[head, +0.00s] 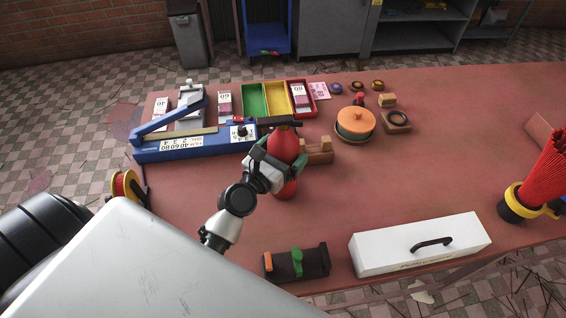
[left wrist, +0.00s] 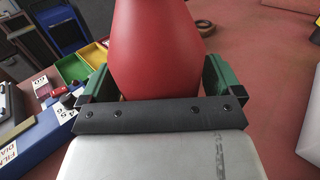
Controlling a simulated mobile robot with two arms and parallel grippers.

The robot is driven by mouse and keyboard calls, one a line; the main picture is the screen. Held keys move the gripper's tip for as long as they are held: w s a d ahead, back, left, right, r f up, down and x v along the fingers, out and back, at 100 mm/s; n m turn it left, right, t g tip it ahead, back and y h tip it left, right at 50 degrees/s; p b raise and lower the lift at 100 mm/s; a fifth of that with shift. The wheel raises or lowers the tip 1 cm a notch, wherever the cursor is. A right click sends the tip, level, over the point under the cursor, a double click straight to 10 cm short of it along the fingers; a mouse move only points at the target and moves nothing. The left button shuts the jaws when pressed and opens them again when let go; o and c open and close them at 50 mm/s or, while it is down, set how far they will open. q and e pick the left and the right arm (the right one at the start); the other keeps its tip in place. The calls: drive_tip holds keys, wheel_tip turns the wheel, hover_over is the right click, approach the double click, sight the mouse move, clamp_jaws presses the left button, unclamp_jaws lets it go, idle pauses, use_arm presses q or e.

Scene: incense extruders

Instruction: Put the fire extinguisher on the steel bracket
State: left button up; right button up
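The red fire extinguisher (head: 284,146) with a black top stands upright at the middle of the table, its lower part showing below my gripper. My left gripper (head: 278,166) is around its body. In the left wrist view, the green fingers of the left gripper (left wrist: 160,88) press close on both sides of the red extinguisher body (left wrist: 160,45). Whether its base touches the table is unclear. I cannot pick out a steel bracket with certainty. A notched wooden block (head: 319,150) is just right of the extinguisher. My right gripper is not in view.
A blue lever device (head: 180,148) and coloured trays (head: 254,100) lie behind left. A round orange-lidded pot (head: 356,121) stands behind right. A white box (head: 420,243) and a dark fixture (head: 297,262) are at the front edge. The table's right middle is clear.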

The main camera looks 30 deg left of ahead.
use_arm(q)
drive_tip(key=c, duration=1.5)
drive_tip(key=shift+w+r, duration=0.1)
drive_tip(key=shift+r, duration=0.1)
clamp_jaws()
drive_tip(key=shift+r, duration=0.1)
